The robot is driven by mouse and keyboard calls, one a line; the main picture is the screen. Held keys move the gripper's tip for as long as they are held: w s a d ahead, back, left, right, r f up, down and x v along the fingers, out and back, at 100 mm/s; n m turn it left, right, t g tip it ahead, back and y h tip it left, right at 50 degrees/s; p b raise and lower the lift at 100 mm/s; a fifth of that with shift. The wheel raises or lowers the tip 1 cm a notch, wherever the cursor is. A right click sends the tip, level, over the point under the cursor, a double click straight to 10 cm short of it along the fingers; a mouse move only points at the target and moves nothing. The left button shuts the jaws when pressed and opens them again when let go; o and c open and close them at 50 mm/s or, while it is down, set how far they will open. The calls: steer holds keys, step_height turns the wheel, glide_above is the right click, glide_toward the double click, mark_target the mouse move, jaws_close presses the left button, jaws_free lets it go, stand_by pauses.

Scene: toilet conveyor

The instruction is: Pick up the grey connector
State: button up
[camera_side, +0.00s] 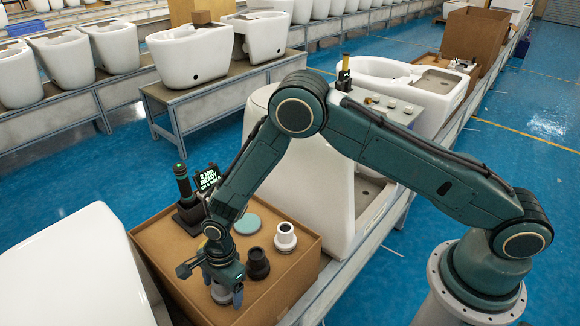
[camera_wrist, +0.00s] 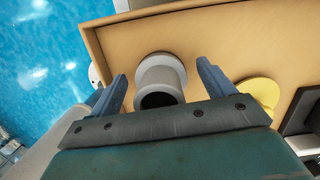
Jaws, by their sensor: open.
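The grey connector (camera_wrist: 163,72), a short hollow tube with a round flange, stands in the cardboard tray (camera_wrist: 215,40). In the wrist view it sits between the two blue-grey fingers of my gripper (camera_wrist: 161,72), with gaps on both sides. In the side view the connector (camera_side: 220,296) shows only partly, low under my gripper (camera_side: 223,288) at the tray's near end. My gripper is open, pointing down over it and holding nothing. A black connector (camera_side: 258,265) and a white connector (camera_side: 286,238) stand beside it in the tray (camera_side: 292,283).
A green disc (camera_side: 247,223) and a dark upright tool with a small lit display (camera_side: 208,179) are at the tray's back. A yellow disc (camera_wrist: 259,92) lies right of my gripper in the wrist view. White toilet bodies stand close on both sides of the tray.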

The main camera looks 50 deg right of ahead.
steer(key=c, duration=1.1)
steer(key=shift+r, duration=0.1)
step_height(320, 180, up, 20)
stand_by(0.6)
